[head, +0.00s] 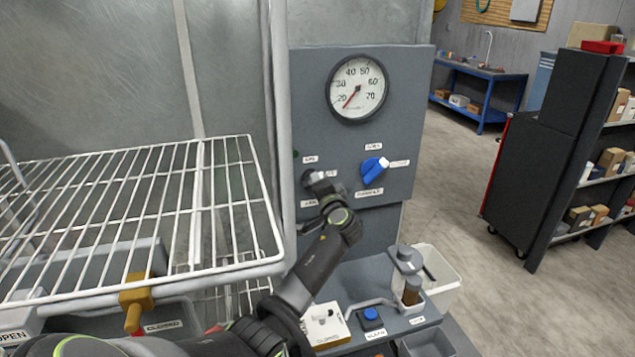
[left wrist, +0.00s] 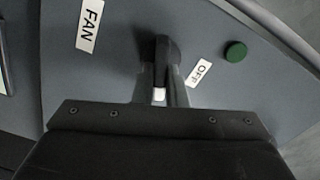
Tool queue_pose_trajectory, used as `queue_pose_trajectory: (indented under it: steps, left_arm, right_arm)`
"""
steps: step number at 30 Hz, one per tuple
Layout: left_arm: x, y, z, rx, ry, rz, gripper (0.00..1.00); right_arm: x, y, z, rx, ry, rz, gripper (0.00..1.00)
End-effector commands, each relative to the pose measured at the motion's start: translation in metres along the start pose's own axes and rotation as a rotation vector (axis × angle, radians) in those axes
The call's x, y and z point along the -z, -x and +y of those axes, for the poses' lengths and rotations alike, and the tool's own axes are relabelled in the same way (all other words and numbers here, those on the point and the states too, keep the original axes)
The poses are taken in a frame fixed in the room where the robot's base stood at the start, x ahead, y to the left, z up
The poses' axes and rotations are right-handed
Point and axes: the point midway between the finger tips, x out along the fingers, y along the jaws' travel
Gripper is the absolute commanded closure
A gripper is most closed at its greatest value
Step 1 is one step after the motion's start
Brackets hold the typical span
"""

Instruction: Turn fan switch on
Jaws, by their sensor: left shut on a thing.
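The fan switch is a dark rotary knob on the grey panel (head: 400,110), largely covered by my gripper. Its white pointer tip shows in the head view (head: 317,176) and in the left wrist view (left wrist: 158,95). In the left wrist view, the FAN label (left wrist: 89,25) is left of the knob and the OFF label (left wrist: 199,73) right of it. The white tip lies toward the gripper body, not toward OFF. My left gripper (head: 321,187) is at the panel, shut on the knob. My right gripper is not in view.
A blue knob (head: 371,170) sits close to the right on the panel, below a round gauge (head: 357,88). A green lamp (left wrist: 236,51) is near OFF. A wire rack (head: 130,210) is left of my arm. A shelf (head: 375,330) with a blue button (head: 371,314) lies below.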

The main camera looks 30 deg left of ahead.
Motion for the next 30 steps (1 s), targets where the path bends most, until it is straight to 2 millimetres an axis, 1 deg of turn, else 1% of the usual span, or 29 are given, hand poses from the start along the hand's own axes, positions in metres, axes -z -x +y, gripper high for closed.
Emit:
queue_pose_trajectory:
  steps: [6,15,21,30]
  left_arm:
    - [0.000,0.000,0.002,-0.003,-0.171,0.000,1.00]
    - [0.000,0.001,0.004,-0.003,-0.324,0.000,1.00]
    - [-0.001,0.001,0.004,-0.003,-0.367,0.000,1.00]
    - [-0.001,0.001,0.005,-0.003,-0.379,0.000,1.00]
  right_arm:
    - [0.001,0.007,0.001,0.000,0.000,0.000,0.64]
    - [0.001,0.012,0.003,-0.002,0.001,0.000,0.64]
    - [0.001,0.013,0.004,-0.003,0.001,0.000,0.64]
    - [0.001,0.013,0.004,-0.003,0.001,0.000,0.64]
